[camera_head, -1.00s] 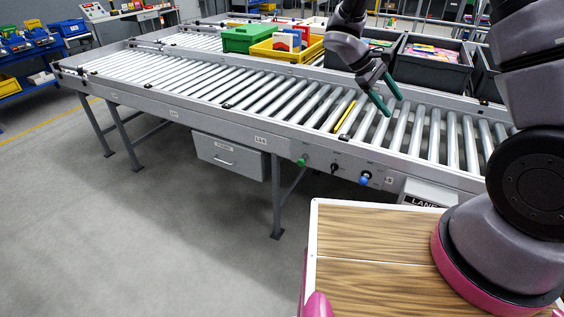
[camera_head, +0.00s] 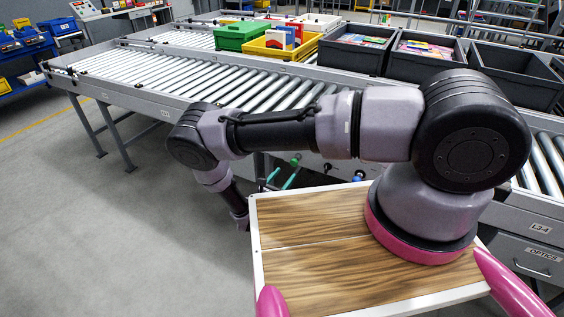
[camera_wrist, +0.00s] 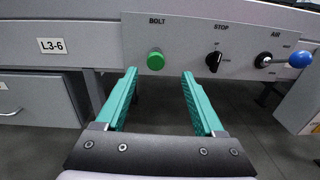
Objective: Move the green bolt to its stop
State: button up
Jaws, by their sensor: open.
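The green bolt (camera_wrist: 155,60) is a round knob on the grey side panel of the conveyor, under the printed word BOLT. It also shows small in the head view (camera_head: 295,161), just beyond my fingertips. My gripper (camera_wrist: 159,73) is open, with its two teal fingers pointing at the panel. In the wrist view the bolt appears between the fingertips, nearer the left one. Nothing is between the fingers' bases, and I cannot tell how far the tips are from the knob. My gripper (camera_head: 281,177) is in front of the panel in the head view.
Right of the bolt are a black knob (camera_wrist: 214,61) under STOP and a blue-ended lever (camera_wrist: 300,59) under AIR. A grey drawer box (camera_wrist: 36,98) hangs at left, below label L3-6. Black bins (camera_head: 357,52) stand along the conveyor. Floor at left is clear.

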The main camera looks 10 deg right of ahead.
aim_at(293, 163)
jog(key=shift+n, duration=0.3)
jog(key=x, duration=0.7)
jog(key=f+x, duration=0.1)
jog(key=x, duration=0.2)
jog(key=shift+w+a, duration=0.15)
jog(key=shift+w, duration=0.25)
grip_shut()
jog(key=shift+v, duration=1.65)
